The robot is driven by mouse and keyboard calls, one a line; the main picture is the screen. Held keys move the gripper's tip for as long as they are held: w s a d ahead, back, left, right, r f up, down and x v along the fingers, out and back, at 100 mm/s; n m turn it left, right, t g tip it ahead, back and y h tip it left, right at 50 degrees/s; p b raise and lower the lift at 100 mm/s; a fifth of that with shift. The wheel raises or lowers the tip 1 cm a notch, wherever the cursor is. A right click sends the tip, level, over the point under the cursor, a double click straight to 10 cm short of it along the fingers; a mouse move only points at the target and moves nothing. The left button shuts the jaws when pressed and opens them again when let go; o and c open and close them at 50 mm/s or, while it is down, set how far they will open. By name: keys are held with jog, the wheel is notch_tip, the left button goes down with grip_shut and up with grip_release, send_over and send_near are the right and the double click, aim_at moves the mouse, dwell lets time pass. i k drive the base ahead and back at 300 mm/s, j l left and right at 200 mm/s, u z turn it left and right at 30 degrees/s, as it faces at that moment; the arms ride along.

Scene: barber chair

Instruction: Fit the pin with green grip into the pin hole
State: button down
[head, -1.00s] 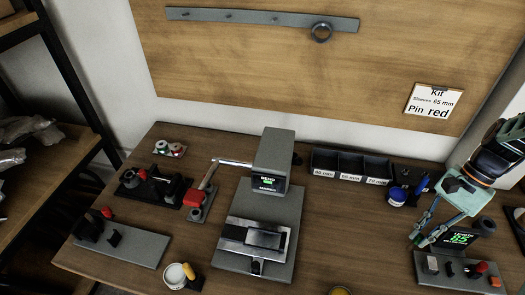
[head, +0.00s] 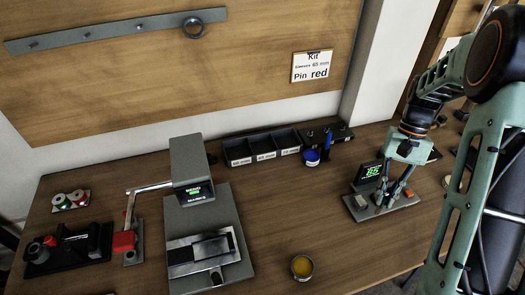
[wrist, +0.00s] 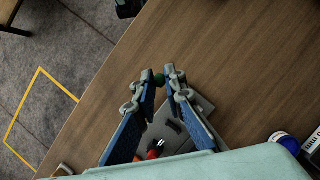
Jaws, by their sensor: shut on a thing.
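In the wrist view my gripper (wrist: 161,80) is shut on a small dark green thing (wrist: 159,79), seemingly the green grip of the pin; the rest of the pin is not clear. In the head view my gripper (head: 384,203) points down over a small grey station (head: 402,203) with a lit display (head: 369,171) reading 65. The held piece is too small to make out there. I cannot tell which opening is the pin hole.
A grey press-like machine (head: 228,222) stands left of centre. Dark labelled bins (head: 262,147) and a blue pot (head: 311,158) are at the back. A yellow-topped tin (head: 302,267) is in front. Bare tabletop lies between the machine and the station.

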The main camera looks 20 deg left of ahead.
aim_at(42, 255)
jog(key=k+j+z, duration=0.15)
jog(key=z, duration=0.25)
jog(key=k+j+z, duration=0.15)
jog(key=z, duration=0.25)
jog(key=k+j+z, duration=0.15)
jog(key=k+z, duration=0.2)
jog(key=k, duration=0.25)
jog(key=k+j+u, duration=0.1)
jog(key=k+u, duration=0.15)
jog(key=u, duration=0.25)
jog(key=k+j+u, duration=0.15)
jog(key=u, duration=0.35)
jog(key=k+j+u, duration=0.3)
jog(key=u, duration=0.2)
jog(key=i+j+u, duration=0.1)
jog(key=u, duration=0.25)
jog(key=i+l, duration=0.15)
jog(key=i, duration=0.05)
